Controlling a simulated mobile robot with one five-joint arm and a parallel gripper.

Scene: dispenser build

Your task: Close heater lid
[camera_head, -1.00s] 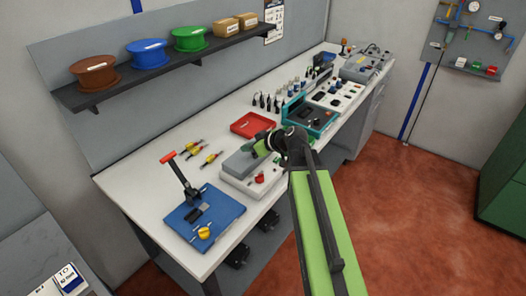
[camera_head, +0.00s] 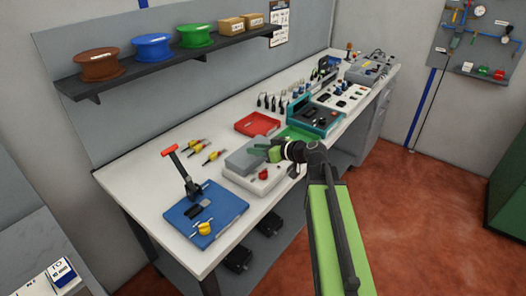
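The heater (camera_head: 241,175) is a pale box with a red knob on top, near the front edge of the bench. Its grey lid (camera_head: 241,161) lies over the back part of the heater and looks about flat; I cannot tell whether it is fully down. My gripper (camera_head: 262,150) has green fingers. It reaches in from the right, at the lid's back right corner. It hides part of that corner, and I cannot tell whether it touches the lid. The gap between the fingers is too small to read.
A blue plate (camera_head: 226,216) with a red-handled press stands to the left on the bench (camera_head: 137,187). A red tray (camera_head: 257,123) lies behind the heater. A green tray (camera_head: 302,134) and a teal device (camera_head: 316,118) stand behind my wrist. Small yellow tools lie behind the press.

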